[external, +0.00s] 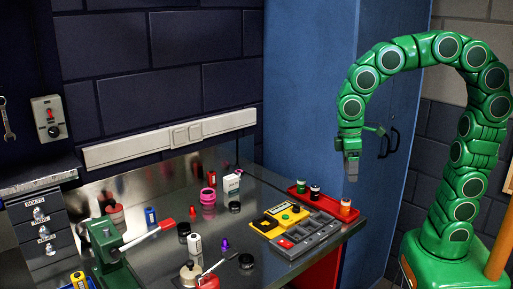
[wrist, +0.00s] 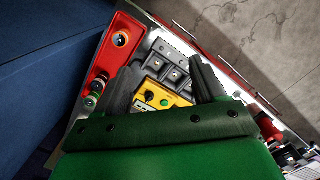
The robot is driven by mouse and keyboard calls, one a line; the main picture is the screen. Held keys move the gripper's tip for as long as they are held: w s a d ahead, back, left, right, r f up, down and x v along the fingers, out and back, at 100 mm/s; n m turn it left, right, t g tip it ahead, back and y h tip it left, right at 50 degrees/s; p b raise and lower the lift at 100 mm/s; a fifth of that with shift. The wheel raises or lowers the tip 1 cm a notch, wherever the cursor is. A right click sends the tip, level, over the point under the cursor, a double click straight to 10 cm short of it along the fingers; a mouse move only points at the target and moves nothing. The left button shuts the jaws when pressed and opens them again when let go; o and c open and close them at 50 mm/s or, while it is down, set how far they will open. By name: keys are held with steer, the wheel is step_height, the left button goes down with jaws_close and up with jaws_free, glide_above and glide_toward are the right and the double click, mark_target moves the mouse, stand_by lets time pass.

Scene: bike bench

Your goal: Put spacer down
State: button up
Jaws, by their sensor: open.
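My gripper (external: 352,176) hangs from the curved green arm, pointing down, high above the right end of the bench. In the wrist view its two dark fingers (wrist: 165,78) are spread apart, with nothing held between them. I cannot tell which small part is the spacer. Several small cylinders stand in the red tray (external: 325,203): a green one (external: 301,187), a dark one with a pale top (external: 315,193) and an orange one (external: 346,206). The orange one also shows in the wrist view (wrist: 121,39). A black ring (external: 247,261) lies on the bench.
A blue cabinet (external: 310,90) stands behind.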

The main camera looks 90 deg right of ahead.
steer(key=s+f, duration=0.2)
steer(key=s, duration=0.7)
steer(key=s+a+f, duration=0.1)
steer(key=s+f, duration=0.2)
steer(key=s, duration=0.6)
steer(key=shift+s+a+g, duration=0.3)
steer(key=shift+s, duration=0.1)
steer(key=shift+a, duration=0.1)
